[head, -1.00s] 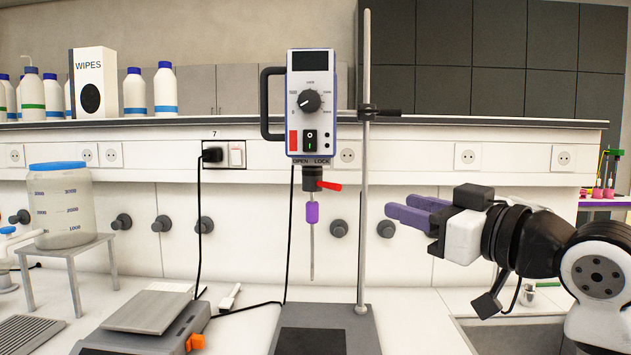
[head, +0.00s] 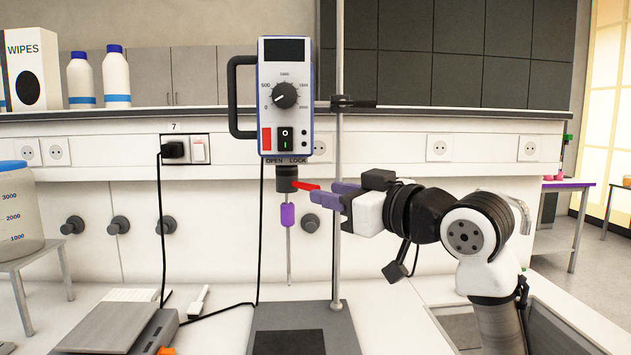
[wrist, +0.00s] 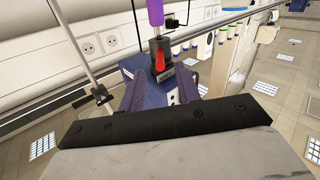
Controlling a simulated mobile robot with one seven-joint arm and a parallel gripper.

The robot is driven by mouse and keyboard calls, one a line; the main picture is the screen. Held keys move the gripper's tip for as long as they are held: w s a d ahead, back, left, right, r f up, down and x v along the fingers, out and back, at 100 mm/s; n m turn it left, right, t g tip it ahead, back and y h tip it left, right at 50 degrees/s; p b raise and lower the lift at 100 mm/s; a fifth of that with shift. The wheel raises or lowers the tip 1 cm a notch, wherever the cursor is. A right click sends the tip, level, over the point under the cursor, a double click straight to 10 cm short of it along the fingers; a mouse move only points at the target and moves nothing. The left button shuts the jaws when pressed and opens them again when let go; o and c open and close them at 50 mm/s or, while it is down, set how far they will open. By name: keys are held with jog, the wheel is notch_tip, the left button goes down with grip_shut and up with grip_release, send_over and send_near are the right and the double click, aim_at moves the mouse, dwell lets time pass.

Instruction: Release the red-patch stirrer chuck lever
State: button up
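The stirrer (head: 285,70) with a red patch (head: 266,139) on its front hangs on a stand. Under its OPEN and LOCK labels is a dark chuck (head: 284,178). Its red lever (head: 304,185) points right, on the LOCK side. The lever also shows in the wrist view (wrist: 163,59), ahead of and roughly between the fingers. My gripper (head: 322,192) has purple fingers, spread apart, just right of the chuck and close to the lever's tip. In the wrist view my gripper (wrist: 160,88) looks open; contact with the lever cannot be told.
The stand's vertical rod (head: 338,250) rises close by the fingers. A purple sleeve (head: 288,215) sits on the stirring shaft below the chuck. A balance (head: 115,328) and a clear container (head: 18,215) stand left. Black cables hang behind the stirrer.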

jog(key=shift+p+x, duration=0.45)
jog(key=shift+x, duration=1.8)
grip_shut()
